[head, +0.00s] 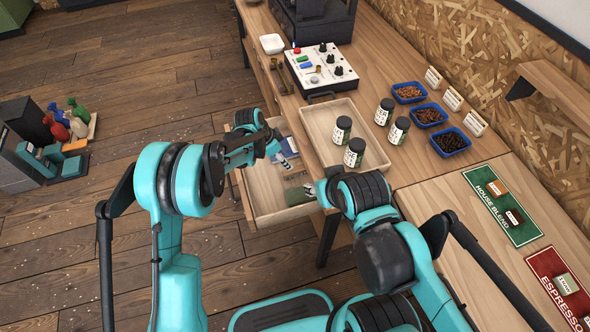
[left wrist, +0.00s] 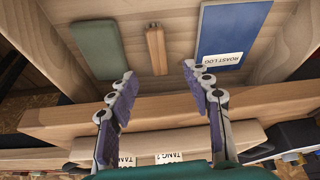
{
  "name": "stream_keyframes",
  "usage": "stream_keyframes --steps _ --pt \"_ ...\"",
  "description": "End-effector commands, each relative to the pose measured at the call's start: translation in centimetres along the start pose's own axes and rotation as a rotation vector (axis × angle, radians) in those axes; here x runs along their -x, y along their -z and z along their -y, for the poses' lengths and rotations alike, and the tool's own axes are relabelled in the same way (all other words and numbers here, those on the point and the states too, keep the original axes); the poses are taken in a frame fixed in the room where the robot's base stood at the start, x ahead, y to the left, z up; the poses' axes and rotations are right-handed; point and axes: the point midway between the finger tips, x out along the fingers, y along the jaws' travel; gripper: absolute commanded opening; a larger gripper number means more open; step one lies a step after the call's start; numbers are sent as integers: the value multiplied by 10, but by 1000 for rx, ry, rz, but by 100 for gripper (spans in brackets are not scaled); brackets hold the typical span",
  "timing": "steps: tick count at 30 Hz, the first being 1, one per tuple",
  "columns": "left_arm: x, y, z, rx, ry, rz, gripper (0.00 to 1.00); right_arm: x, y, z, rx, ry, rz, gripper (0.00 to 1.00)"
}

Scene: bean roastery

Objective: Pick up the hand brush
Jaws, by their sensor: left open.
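A narrow brown wooden piece, which looks like the hand brush (left wrist: 156,50), lies in the open drawer (head: 262,190); no bristles can be made out. In the left wrist view it lies beyond and between the spread fingertips of my left gripper (left wrist: 158,78), which is open and empty. In the head view my left gripper (head: 287,156) hangs over the drawer, and the brush is hard to make out there. My right gripper (head: 314,188) is at the drawer's right side, mostly hidden by its own arm, so its jaws cannot be read.
In the drawer, a green flat item (left wrist: 96,50) lies left of the brush and a blue roast log (left wrist: 228,38) lies right. The drawer's wooden wall (left wrist: 140,118) crosses below the fingers. A tray (head: 318,128) and dark jars (head: 354,152) stand on the counter above.

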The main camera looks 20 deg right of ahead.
Motion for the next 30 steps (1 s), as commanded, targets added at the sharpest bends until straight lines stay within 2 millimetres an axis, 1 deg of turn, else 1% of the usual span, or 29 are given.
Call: stream_keyframes --steps 1,3,9,14,16,21,24,30 --pt "-11 3 -2 -24 -13 -1 50 2 1 0 0 0 0 40" --pt "-22 5 -3 -49 -24 -3 50 2 2 0 0 0 0 40" --pt "-49 6 -5 -67 -33 -4 50 -4 -3 0 0 0 0 40" --pt "-63 5 -5 -66 -32 -4 50 -9 -6 0 0 0 0 40" --pt "-71 4 -4 -65 -32 -4 50 -13 -9 0 0 0 0 40" --pt "-99 3 -3 -65 -32 -4 50 -25 -18 0 0 0 0 40" --pt "-107 4 -3 -64 -32 -4 50 -27 -19 0 0 0 0 40" --pt "-106 5 -3 -63 -31 -4 50 -25 -18 0 0 0 0 40"
